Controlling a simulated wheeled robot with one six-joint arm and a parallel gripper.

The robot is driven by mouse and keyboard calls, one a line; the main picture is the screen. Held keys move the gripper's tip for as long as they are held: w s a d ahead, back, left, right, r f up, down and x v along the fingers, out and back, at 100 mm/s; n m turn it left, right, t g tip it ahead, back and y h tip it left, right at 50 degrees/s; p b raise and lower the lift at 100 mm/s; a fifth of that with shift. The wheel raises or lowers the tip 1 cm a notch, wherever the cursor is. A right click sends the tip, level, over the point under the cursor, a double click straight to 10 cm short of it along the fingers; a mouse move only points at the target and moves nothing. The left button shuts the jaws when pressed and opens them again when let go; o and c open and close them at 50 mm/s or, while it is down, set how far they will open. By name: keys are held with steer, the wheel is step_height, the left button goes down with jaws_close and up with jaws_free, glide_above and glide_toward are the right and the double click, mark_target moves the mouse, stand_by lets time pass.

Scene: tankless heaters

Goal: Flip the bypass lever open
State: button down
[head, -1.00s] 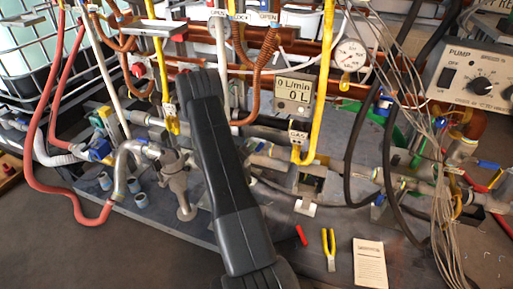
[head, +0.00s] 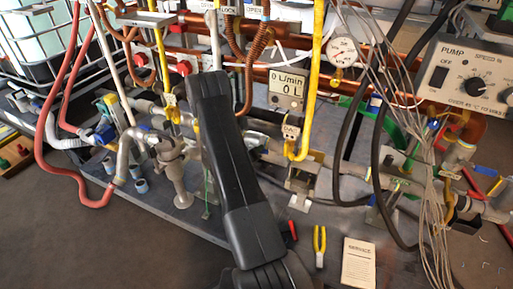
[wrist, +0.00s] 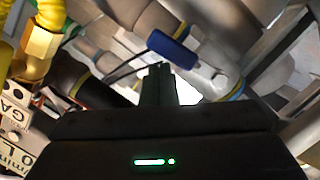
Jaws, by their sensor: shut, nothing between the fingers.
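A blue lever handle (wrist: 172,50) sits on a grey pipe fitting in the wrist view, just beyond my fingertips. I cannot tell for sure that it is the bypass lever, or whether finger and handle touch. My gripper (wrist: 158,72) is shut and empty, its narrow dark fingers together below the handle. In the head view my dark arm covers the gripper and the pipework behind it.
A yellow gas hose (head: 312,90) and a flow meter (head: 287,90) stand right of my arm. Loose grey cables (head: 425,150) hang at the right near the pump box (head: 470,75). Yellow pliers (head: 319,245) and a paper card (head: 358,262) lie in front. Pipes crowd the gripper closely.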

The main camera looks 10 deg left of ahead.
steer(key=shift+d+f, duration=0.25)
steer(key=shift+f, duration=0.15)
steer(key=shift+s+f, duration=0.1)
stand_by(0.4)
steer(key=shift+s+d, duration=0.1)
